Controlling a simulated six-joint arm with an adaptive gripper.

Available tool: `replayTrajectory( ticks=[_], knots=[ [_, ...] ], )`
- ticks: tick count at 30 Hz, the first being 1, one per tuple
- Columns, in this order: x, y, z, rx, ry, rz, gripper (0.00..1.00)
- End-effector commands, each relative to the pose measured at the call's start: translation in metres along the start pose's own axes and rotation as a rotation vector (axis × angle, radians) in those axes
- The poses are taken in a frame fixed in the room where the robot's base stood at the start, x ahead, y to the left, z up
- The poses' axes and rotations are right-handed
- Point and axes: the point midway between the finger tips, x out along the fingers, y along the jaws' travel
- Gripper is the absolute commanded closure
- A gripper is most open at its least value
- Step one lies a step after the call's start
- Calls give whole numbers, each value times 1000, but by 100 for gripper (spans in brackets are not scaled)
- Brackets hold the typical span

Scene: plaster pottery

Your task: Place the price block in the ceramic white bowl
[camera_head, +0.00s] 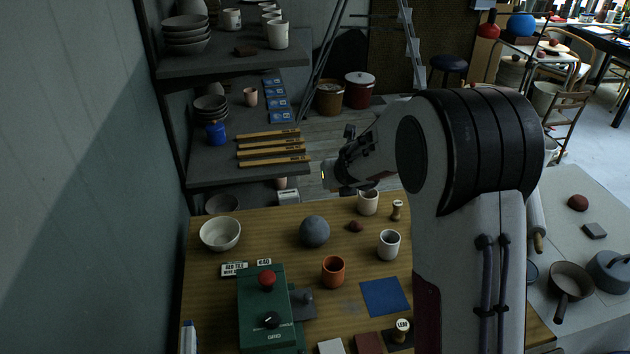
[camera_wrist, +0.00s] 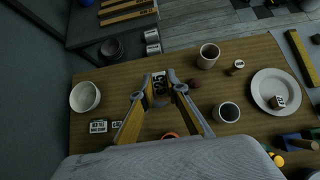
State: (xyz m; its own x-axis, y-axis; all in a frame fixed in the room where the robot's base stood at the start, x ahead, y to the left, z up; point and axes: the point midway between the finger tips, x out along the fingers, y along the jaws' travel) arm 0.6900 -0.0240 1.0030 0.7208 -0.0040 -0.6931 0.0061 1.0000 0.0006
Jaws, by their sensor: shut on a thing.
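The price block (camera_wrist: 159,83), dark with light "£25" lettering, sits between the fingertips of my gripper (camera_wrist: 160,79) in the wrist view. The gripper is shut on it and holds it above the wooden table. In the head view my gripper (camera_head: 336,176) is above the table's back edge, and I cannot make out the block there. The white bowl (camera_head: 220,234) stands empty and upright at the table's left back. It also shows left of the gripper in the wrist view (camera_wrist: 85,97). The block is apart from the bowl.
A grey ball (camera_head: 314,231) stands between the bowl and several cups, including an orange cup (camera_head: 333,271). A green control box (camera_head: 265,310) and label blocks (camera_head: 235,269) are in front of the bowl. Shelves (camera_head: 215,166) rise behind. A white plate (camera_wrist: 276,89) lies at right.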

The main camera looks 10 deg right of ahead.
Motion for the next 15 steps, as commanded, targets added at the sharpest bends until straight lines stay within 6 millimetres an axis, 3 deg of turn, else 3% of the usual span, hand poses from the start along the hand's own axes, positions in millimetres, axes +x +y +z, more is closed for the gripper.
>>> replayTrajectory(
  ticks=[6, 15],
  knots=[
    [-35, -24, -10, -1, 5, 1, 96],
    [-66, -40, -26, -5, 15, 5, 96]
  ],
)
